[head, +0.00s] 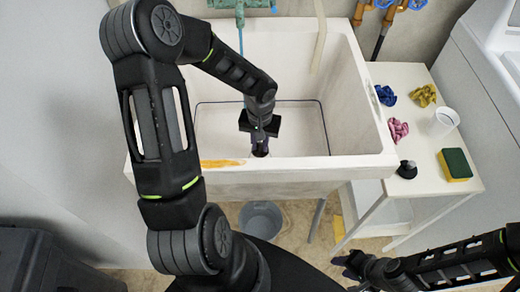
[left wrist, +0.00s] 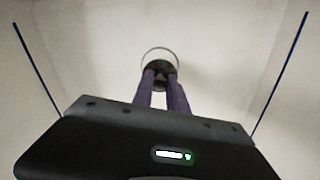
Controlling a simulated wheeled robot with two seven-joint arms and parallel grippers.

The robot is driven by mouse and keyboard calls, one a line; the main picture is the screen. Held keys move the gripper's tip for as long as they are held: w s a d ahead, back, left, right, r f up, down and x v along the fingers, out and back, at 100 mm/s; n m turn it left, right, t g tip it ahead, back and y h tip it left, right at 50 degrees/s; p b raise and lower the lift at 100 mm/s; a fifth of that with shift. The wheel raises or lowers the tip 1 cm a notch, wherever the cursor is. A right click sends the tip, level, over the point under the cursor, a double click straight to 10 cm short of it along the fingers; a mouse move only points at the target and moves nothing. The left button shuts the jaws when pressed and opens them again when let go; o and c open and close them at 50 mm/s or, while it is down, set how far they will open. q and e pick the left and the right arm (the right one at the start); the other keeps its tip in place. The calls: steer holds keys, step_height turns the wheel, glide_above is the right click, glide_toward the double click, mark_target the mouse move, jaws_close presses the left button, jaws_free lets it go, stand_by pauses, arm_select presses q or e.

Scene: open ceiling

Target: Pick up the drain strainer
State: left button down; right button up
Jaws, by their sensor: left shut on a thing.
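My left gripper (head: 260,150) reaches down into the white sink (head: 220,130), near its front wall. In the left wrist view its two purple-grey fingers (left wrist: 161,88) are shut on a small dark piece, the drain strainer (left wrist: 158,68). The strainer is at the round drain, whose thin rim (left wrist: 160,50) shows around the fingertips. The fingers hide much of the strainer, and I cannot tell whether it is clear of the drain. My right gripper (head: 350,265) is low at the front right, away from the sink; its fingers are too dark to read.
A white side table (head: 425,165) stands right of the sink. It carries blue, yellow and pink cloths, a white cup (head: 445,121), a sponge (head: 455,164) and a dark round item (head: 407,169). A grey bucket (head: 260,218) is on the floor. A faucet (head: 240,8) stands behind the sink.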

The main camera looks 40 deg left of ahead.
mark_target(260, 145)
arm_select(q)
steer(key=shift+r, duration=2.25)
arm_select(e)
steer(key=shift+r, duration=0.15)
